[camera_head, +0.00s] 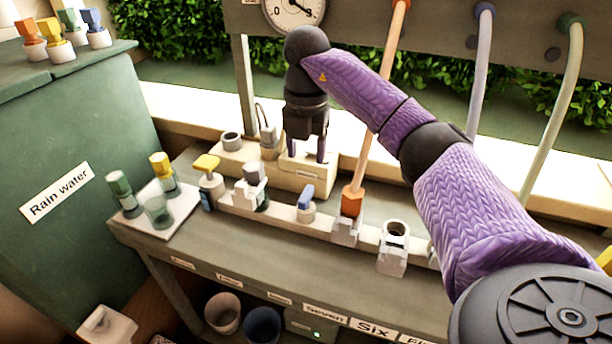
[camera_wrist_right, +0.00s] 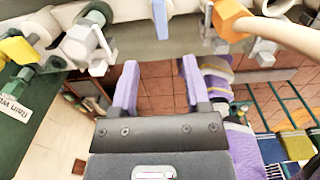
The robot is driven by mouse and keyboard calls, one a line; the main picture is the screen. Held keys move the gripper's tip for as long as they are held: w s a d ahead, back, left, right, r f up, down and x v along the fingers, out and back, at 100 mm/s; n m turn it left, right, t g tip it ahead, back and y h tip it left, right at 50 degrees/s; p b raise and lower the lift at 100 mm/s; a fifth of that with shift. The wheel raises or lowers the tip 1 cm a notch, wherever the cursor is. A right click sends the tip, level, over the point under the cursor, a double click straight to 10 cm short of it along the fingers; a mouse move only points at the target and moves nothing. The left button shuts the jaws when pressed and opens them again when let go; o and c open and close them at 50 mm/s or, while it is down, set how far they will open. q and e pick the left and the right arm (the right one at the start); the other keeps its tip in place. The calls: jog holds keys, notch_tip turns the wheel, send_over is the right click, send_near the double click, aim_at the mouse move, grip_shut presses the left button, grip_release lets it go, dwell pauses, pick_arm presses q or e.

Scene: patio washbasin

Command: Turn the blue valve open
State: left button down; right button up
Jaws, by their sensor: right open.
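The blue valve (camera_head: 306,196) has a flat blue lever on a round white body and sits on the pale rail of the bench. In the right wrist view its blue lever (camera_wrist_right: 161,18) shows at the top edge, pointing roughly along the view's vertical. My right gripper (camera_head: 306,156) is above and behind the valve in the head view, fingers pointing down. In the right wrist view its two purple fingers (camera_wrist_right: 158,66) are apart with nothing between them. The lever lies beyond the fingertips, and I see no contact. My left gripper is not in view.
On the rail, a yellow-handled valve (camera_head: 207,163) and a grey-white valve (camera_head: 250,184) stand left of the blue one. An orange fitting (camera_head: 352,200) with a hose stands close on its right. A pale block (camera_head: 312,178) lies behind.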

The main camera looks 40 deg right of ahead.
aim_at(306, 193)
notch_tip(306, 193, down, 9)
jog(key=b, duration=0.3)
jog(key=shift+f+b, duration=0.3)
jog(key=shift+f, duration=0.1)
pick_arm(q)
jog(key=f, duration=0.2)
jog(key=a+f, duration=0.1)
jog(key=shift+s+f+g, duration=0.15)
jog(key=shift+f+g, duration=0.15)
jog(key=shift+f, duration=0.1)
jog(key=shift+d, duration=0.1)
pick_arm(e)
jog(key=c, duration=0.7)
grip_shut()
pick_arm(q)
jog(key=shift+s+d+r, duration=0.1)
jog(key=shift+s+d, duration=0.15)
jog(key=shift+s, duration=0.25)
